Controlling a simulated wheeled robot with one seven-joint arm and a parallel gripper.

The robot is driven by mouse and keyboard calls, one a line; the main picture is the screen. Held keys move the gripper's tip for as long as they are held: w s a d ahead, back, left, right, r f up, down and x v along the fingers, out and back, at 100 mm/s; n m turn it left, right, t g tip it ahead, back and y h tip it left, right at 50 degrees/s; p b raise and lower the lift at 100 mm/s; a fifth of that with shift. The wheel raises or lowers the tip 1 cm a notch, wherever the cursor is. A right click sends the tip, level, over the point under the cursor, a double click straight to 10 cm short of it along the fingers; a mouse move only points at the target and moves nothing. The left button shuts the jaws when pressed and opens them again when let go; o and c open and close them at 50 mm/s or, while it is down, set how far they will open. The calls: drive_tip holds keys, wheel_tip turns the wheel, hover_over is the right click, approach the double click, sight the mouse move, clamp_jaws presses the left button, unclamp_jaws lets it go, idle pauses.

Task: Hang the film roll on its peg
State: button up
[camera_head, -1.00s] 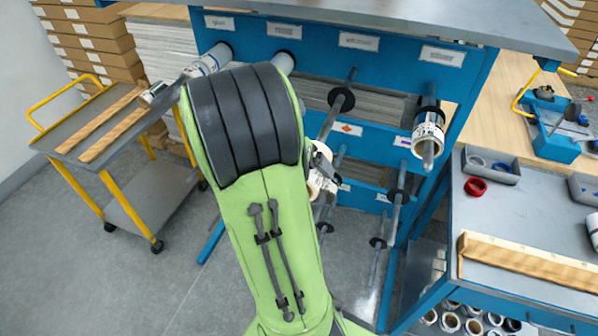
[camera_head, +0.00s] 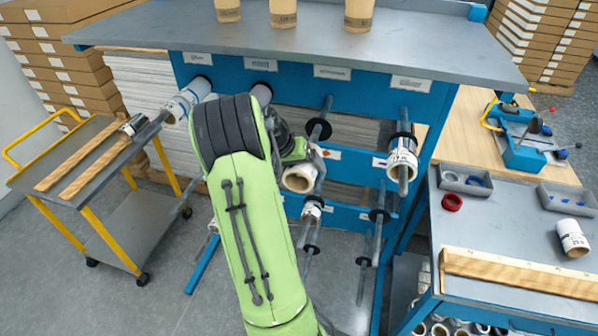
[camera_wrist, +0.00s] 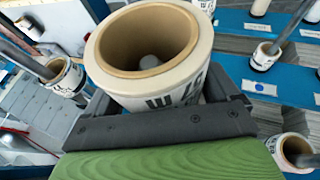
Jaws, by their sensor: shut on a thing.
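The film roll (camera_head: 299,178) is white with a brown cardboard core. My gripper (camera_head: 296,155) is shut on it, in front of the peg rack (camera_head: 225,70). In the wrist view the roll (camera_wrist: 190,85) sits between the jaws, its open core facing the camera and dark lettering on its side. Bare pegs with black collars show on the rack, an upper one (camera_head: 327,108) and a lower one (camera_head: 377,232). The held roll is apart from the pegs, as far as I can tell. My arm hides part of the rack, and which peg is the roll's own is unclear.
Other pegs hold rolls, at the upper left (camera_head: 188,98), upper right (camera_head: 402,155) and lower middle (camera_head: 312,208). A yellow-framed cart (camera_head: 130,215) stands left. A workbench (camera_head: 490,225) with trays, a red ring (camera_head: 452,202) and a loose roll (camera_head: 572,238) stands right.

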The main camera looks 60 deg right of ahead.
sight(313, 140)
drive_tip(key=d+p, duration=0.2)
drive_tip(key=d, duration=0.1)
drive_tip(key=w+d+p, duration=0.1)
drive_tip(key=d+p, duration=0.1)
drive_tip(key=d, duration=0.2)
drive_tip(key=d+p, duration=0.2)
drive_tip(key=d, duration=0.1)
drive_tip(key=shift+w+d+r, duration=0.25)
drive_tip(key=shift+w+d, duration=0.05)
drive_tip(key=shift+w, duration=0.05)
drive_tip(key=shift+w+d+f+p, duration=0.15)
drive_tip(key=shift+d+p, duration=0.25)
drive_tip(key=shift+d, duration=0.2)
drive_tip(key=o, duration=1)
drive_tip(key=b+v, duration=0.1)
drive_tip(key=v, duration=0.6)
drive_tip(key=shift+a, duration=0.2)
